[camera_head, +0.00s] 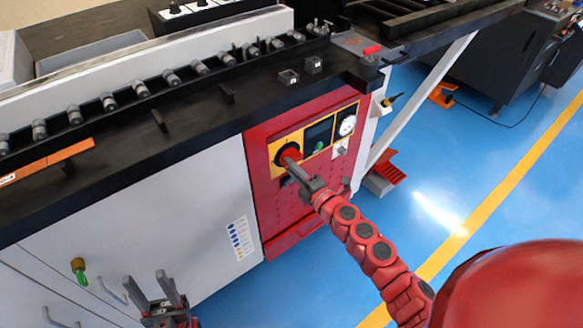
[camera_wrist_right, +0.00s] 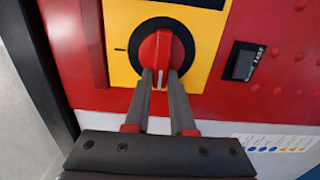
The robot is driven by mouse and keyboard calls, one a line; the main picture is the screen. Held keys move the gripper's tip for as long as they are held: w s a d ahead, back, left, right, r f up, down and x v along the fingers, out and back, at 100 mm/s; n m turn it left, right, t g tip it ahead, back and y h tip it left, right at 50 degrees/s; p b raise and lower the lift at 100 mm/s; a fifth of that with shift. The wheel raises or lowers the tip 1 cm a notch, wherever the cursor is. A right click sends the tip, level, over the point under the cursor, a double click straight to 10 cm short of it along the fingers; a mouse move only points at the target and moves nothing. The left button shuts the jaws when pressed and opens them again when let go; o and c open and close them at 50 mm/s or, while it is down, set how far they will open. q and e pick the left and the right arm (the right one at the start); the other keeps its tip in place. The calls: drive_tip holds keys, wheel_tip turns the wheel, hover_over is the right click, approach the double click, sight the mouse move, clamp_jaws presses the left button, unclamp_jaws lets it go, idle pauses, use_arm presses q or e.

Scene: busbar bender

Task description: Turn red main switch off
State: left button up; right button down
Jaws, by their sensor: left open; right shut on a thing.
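The red main switch (camera_head: 289,153) is a red rotary knob on a yellow plate, set in the red panel of the machine. In the right wrist view the red knob (camera_wrist_right: 157,54) sits on a black round base, with its grip ridge pointing roughly along my fingers. My right gripper (camera_head: 291,163) reaches the knob from below right. In the right wrist view its fingertips (camera_wrist_right: 159,80) are closed on the lower end of the knob's ridge. My left gripper (camera_head: 157,293) is open and empty at the bottom left, in front of the white cabinet, away from the switch.
Beside the switch are a dark display with a green button (camera_head: 319,146) and a round gauge (camera_head: 347,125). A black workbench edge with rollers (camera_head: 139,89) runs above the panel. A green-and-brass key (camera_head: 79,271) sticks out of the white cabinet. Blue floor lies open at right.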

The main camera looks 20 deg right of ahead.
drive_tip(key=c, duration=0.8)
unclamp_jaws()
drive_tip(key=shift+o, duration=0.2)
drive_tip(key=shift+s+d, duration=0.1)
drive_tip(key=v, duration=1.7)
drive_tip(key=shift+s, duration=0.1)
